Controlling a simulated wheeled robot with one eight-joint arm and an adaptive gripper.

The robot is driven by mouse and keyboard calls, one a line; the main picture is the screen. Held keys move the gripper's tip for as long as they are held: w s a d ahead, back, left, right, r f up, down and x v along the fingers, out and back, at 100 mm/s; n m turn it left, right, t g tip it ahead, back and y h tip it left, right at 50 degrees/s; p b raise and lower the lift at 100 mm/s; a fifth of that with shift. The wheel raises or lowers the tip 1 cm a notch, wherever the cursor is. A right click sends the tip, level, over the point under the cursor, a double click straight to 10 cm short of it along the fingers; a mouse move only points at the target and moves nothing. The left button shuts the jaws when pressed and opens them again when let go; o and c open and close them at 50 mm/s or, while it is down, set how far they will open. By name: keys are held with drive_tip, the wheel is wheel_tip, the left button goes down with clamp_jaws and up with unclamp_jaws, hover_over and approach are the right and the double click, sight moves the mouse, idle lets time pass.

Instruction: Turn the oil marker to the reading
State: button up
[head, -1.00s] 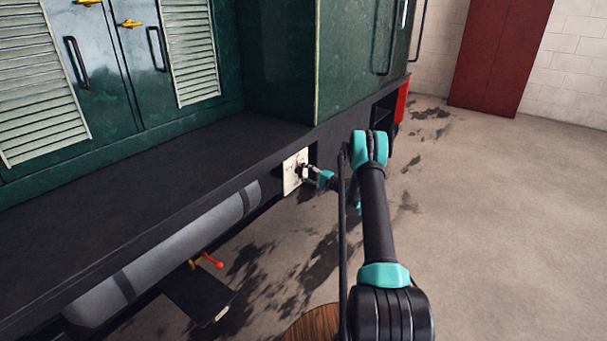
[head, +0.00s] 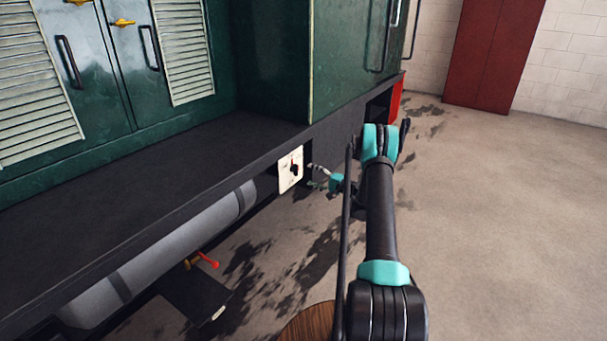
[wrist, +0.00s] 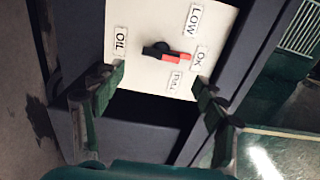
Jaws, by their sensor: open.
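The oil marker is a black knob with a red pointer (wrist: 168,53) on a cream plate (wrist: 146,22) labelled OIL, LOW, OK and FULL. In the wrist view the red tip points right, toward the OK label (wrist: 199,57), with FULL just below it. The marker also shows as a small dark knob in the head view (head: 294,169), where the pointer is too small to read. My gripper (head: 312,176) is open and empty, a short way to the right of the plate. In the wrist view its fingers (wrist: 157,86) are spread below the marker, apart from it.
The plate sits on the dark side frame under the green tram body (head: 270,60). A grey cylinder (head: 180,245) and a red-handled valve (head: 207,260) are at lower left. A round wooden top (head: 310,322) is at the bottom. The floor at right is clear.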

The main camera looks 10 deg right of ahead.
drive_tip(key=shift+v, duration=2.25)
drive_tip(key=s+a+r+n+g+h, duration=0.2)
drive_tip(key=s+a+r+g, duration=0.1)
drive_tip(key=s+a+r, duration=0.4)
drive_tip(key=s+a+r+n+g+h, duration=0.1)
drive_tip(key=s+a+r+h, duration=0.15)
drive_tip(key=s, duration=0.35)
drive_tip(key=s+a+r+n+g+h, duration=0.1)
drive_tip(key=s+a+r+n+g, duration=0.1)
drive_tip(key=s+r, duration=0.3)
drive_tip(key=s+d+f+n+h, duration=0.1)
drive_tip(key=s+d+h, duration=0.1)
drive_tip(key=s, duration=0.9)
drive_tip(key=s+d+f+n+g+h, duration=0.1)
drive_tip(key=s+d+h, duration=0.1)
drive_tip(key=s, duration=0.9)
drive_tip(key=s+d+f+n+h, duration=0.1)
drive_tip(key=s+h, duration=0.3)
drive_tip(key=s, duration=0.7)
drive_tip(key=shift+s+d+f+g, duration=0.2)
drive_tip(key=shift+s+d+g, duration=0.05)
drive_tip(key=shift+d+g, duration=0.2)
